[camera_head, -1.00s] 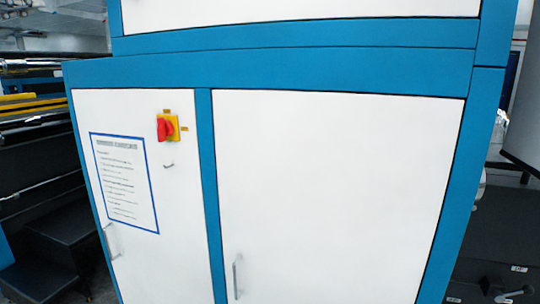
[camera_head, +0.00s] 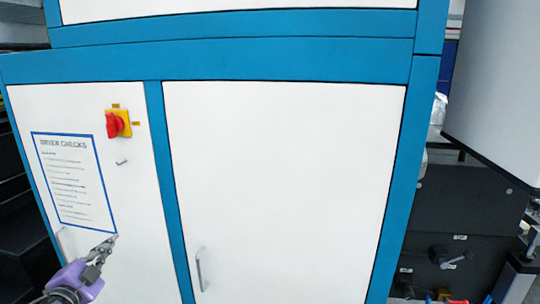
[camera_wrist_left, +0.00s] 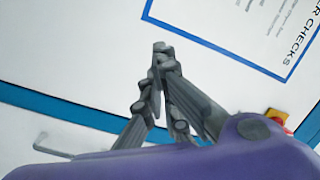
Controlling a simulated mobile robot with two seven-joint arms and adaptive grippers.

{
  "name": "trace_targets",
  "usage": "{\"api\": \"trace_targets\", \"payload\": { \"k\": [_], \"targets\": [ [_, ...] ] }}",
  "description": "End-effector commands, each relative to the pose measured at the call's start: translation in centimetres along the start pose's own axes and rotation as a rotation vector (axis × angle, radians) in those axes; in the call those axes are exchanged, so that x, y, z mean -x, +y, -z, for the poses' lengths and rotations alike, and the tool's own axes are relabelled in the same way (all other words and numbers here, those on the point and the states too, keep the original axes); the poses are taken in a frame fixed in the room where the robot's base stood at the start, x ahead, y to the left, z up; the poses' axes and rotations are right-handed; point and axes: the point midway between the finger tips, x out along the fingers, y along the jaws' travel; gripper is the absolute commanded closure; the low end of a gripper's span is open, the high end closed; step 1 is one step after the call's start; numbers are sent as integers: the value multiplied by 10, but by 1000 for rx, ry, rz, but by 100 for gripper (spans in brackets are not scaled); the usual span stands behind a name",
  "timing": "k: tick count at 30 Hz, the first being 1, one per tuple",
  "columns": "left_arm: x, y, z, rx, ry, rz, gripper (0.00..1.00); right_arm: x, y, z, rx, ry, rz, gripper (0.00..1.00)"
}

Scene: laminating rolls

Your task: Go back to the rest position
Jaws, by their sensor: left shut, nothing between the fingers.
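My left gripper (camera_head: 109,244) comes in at the lower left of the head view, in front of the lower edge of the checks sheet on the cabinet's left door. Its purple body and grey fingers show. The fingers are closed together and empty. In the left wrist view the gripper (camera_wrist_left: 160,48) also shows with its fingertips touching, against the white door and blue frame. My right gripper is in neither view.
A blue-framed cabinet (camera_head: 280,60) with white doors fills the head view. Its left door carries a red and yellow rotary switch (camera_head: 118,123), a "DRYER CHECKS" sheet (camera_head: 73,180) and a handle. The right door has a handle (camera_head: 200,270). Dark machinery (camera_head: 455,225) stands at the right.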

Motion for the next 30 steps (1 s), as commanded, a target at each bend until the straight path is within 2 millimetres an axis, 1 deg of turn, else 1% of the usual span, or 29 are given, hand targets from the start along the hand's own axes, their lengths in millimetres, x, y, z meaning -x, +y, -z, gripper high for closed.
{"api": "trace_targets", "payload": {
  "k": [1, 2, 3, 5, 6, 8, 9, 11, 12, 14, 15, 17, 18, 20, 21, 24, 27, 30],
  "targets": [
    [19, 38, -10, 54, -42, -44, 100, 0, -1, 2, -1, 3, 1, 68],
    [29, 58, -15, 82, -66, -67, 100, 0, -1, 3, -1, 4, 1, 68],
    [43, 85, -20, 120, -98, -100, 100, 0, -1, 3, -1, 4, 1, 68],
    [67, 124, -26, 177, -146, -149, 100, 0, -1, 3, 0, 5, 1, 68],
    [84, 149, -29, 218, -178, -182, 100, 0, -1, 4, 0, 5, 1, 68],
    [111, 186, -31, 277, -226, -231, 100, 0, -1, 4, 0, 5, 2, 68],
    [131, 211, -32, 319, -259, -264, 100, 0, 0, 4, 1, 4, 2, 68],
    [160, 245, -29, 384, -307, -312, 100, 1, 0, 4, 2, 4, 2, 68],
    [181, 268, -25, 430, -337, -344, 100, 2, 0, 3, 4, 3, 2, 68],
    [214, 300, -18, 502, -386, -390, 100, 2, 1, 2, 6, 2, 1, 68],
    [236, 320, -11, 552, -418, -417, 100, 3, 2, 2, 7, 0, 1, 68],
    [270, 348, 0, 631, -465, -455, 100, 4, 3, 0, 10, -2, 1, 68],
    [291, 364, 10, 685, -494, -475, 100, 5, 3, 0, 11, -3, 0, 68],
    [321, 384, 24, 756, -532, -497, 100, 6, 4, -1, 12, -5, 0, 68],
    [339, 395, 31, 795, -558, -506, 100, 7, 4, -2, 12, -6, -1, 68],
    [378, 414, 39, 853, -621, -520, 100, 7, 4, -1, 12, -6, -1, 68],
    [402, 422, 36, 875, -669, -522, 100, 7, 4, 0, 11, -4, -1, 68],
    [411, 423, 32, 872, -685, -524, 100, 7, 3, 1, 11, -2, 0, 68]
  ]
}}
